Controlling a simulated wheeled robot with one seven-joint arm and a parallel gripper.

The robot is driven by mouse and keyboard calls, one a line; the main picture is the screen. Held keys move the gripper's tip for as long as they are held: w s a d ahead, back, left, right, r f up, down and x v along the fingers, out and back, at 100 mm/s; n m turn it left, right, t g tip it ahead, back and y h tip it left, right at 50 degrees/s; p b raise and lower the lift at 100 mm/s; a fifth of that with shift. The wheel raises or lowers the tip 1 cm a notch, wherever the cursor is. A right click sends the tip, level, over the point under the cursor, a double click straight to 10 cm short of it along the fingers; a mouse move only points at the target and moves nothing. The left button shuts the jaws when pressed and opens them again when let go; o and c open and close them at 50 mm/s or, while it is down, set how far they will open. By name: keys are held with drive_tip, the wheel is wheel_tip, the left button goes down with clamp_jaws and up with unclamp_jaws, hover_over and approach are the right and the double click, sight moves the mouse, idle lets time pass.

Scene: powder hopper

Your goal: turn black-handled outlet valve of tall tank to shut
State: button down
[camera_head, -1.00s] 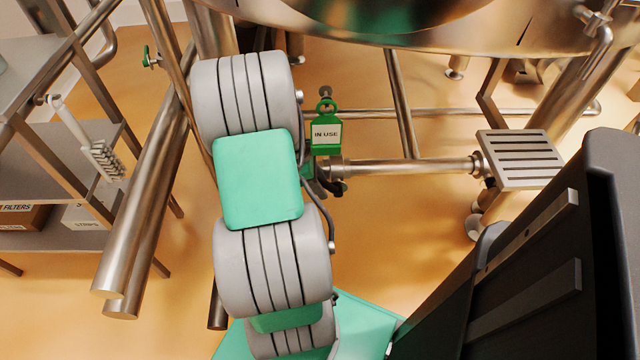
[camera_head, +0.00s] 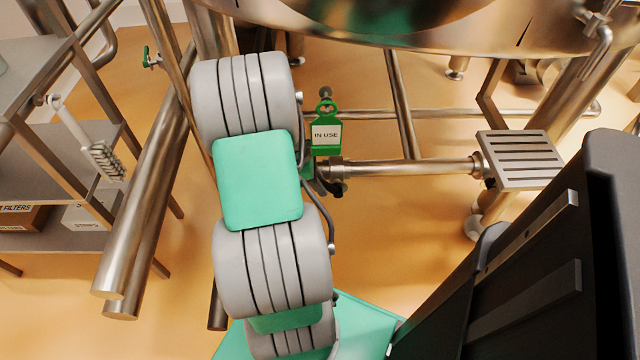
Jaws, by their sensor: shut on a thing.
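A steel outlet pipe (camera_head: 420,167) runs across below the tall tank (camera_head: 440,28), whose rounded lower part shows at the top. At the pipe's left end is a small dark piece (camera_head: 338,188), possibly part of the black valve handle. My arm stands in front of the rest of the valve, so I cannot tell the handle's angle. A green tag with a white "IN USE" label (camera_head: 326,134) hangs just above the pipe's left end. My gripper is hidden behind my grey and green arm links, so its hold does not show.
A slotted steel step (camera_head: 519,159) is at the pipe's right end. A shelf rack (camera_head: 60,240) with boxes and a hanging brush (camera_head: 102,158) is at far left. Orange floor is open between the pipe and my base.

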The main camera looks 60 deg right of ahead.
idle(0.6)
drive_tip(key=shift+s+d+r+t+p, duration=0.1)
drive_tip(key=shift+s+r+t+p, duration=0.3)
drive_tip(key=shift+p, duration=0.4)
drive_tip(key=shift+w+t+y+p, duration=0.1)
drive_tip(key=shift+t+y+p, duration=0.2)
drive_tip(key=shift+p, duration=0.05)
drive_tip(key=shift+f, duration=0.1)
drive_tip(key=c, duration=1.3)
unclamp_jaws()
